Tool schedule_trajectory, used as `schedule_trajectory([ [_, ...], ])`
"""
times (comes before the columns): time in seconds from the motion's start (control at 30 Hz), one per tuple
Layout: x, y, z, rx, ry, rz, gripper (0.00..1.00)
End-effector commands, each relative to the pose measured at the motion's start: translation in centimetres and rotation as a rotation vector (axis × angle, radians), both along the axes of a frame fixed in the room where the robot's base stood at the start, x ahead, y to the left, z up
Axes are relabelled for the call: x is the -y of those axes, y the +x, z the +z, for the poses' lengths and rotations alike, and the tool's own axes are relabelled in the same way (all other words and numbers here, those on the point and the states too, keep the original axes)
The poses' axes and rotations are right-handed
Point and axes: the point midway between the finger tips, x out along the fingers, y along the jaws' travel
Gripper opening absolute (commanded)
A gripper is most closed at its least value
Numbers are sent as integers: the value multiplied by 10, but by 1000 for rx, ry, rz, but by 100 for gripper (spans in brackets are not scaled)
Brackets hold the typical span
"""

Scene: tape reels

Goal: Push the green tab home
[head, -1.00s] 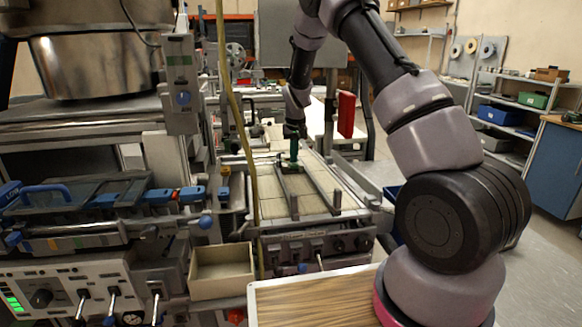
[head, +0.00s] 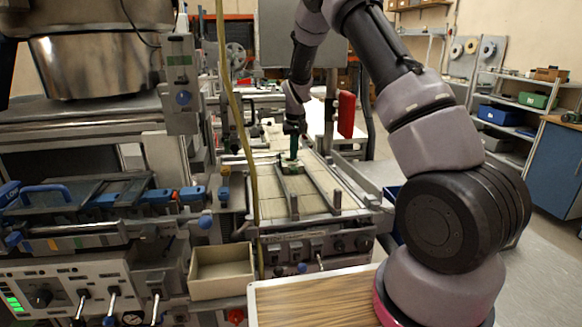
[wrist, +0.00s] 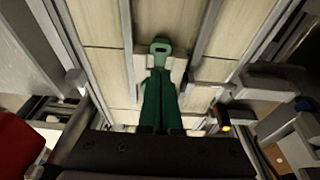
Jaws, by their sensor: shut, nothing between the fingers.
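The green tab (wrist: 160,46) is a small light-green piece with a dark slot, set on a pale block between rails on the tiled bench top. In the wrist view it lies just beyond the fingertips. My gripper (wrist: 159,74) has dark green fingers closed together with nothing between them. In the head view my gripper (head: 294,157) points down at the bench top, at the tab's place. The tab is too small and too covered there to see clearly. I cannot tell whether the fingertips touch it.
An open beige box (head: 221,270) and a wood-topped surface (head: 310,302) stand nearer. A red box (head: 346,114) is behind to the right.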

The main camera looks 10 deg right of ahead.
Motion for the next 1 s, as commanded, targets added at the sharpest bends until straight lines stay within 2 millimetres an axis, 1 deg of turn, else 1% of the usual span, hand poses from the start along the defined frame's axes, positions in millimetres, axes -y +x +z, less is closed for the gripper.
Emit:
schedule_trajectory([
  [0.03, 0, 0, 6, 2, 0, 0, 0],
  [0.2, 0, 0, 23, 2, 0, 0, 0],
  [0.5, 0, 0, 50, 1, 0, 0, 0],
  [0.6, 0, 0, 54, 0, -1, 0, 0],
  [0.9, 0, 0, 56, 1, 0, -1, 0],
  [0.97, 1, -2, 61, 5, 5, -5, 0],
  [1.0, 3, -5, 67, 9, 11, -10, 0],
])
